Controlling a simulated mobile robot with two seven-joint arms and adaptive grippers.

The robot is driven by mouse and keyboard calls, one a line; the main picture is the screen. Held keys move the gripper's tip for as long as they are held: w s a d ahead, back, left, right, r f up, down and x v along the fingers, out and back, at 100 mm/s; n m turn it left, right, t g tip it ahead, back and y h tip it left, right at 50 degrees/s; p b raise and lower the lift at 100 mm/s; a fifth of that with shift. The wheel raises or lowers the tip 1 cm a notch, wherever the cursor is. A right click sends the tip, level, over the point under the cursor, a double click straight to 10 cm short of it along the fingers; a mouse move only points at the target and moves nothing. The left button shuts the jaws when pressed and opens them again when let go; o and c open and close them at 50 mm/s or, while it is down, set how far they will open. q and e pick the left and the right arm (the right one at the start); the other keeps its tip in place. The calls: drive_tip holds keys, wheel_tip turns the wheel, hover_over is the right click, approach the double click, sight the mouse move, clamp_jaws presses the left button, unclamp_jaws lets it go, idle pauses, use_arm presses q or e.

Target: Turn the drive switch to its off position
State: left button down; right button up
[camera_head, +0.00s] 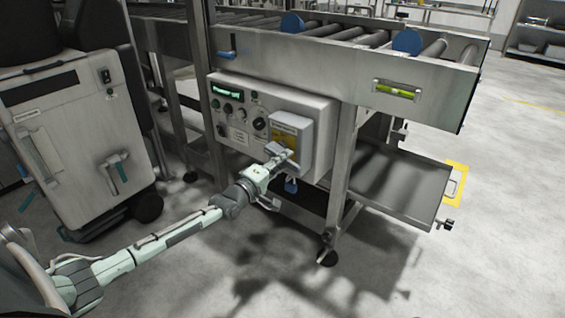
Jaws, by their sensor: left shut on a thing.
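The drive switch (292,121) is a grey box with a yellow plate on its front. It is fixed at the right end of the control panel (225,130) under the roller conveyor. My left arm reaches in from the lower left. My left gripper (281,157) is at the lower front of the box, shut on the switch's handle. The gripper covers the handle, so its turned position cannot be told. My right gripper is not in view.
The panel also carries a small green display (226,90), several knobs and buttons. A blue lever (226,54) is above it. A metal tray (405,185) sticks out low at the right. A grey cabinet (75,130) stands at the left. The floor in front is clear.

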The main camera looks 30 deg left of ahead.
use_arm(q)
drive_tip(key=shift+r+n, duration=0.4)
drive_tip(key=shift+n, duration=0.8)
drive_tip(key=c, duration=1.4)
unclamp_jaws()
drive_tip(key=shift+o, duration=0.2)
drive_tip(key=s, duration=1.2)
drive_tip(key=shift+a, duration=0.45)
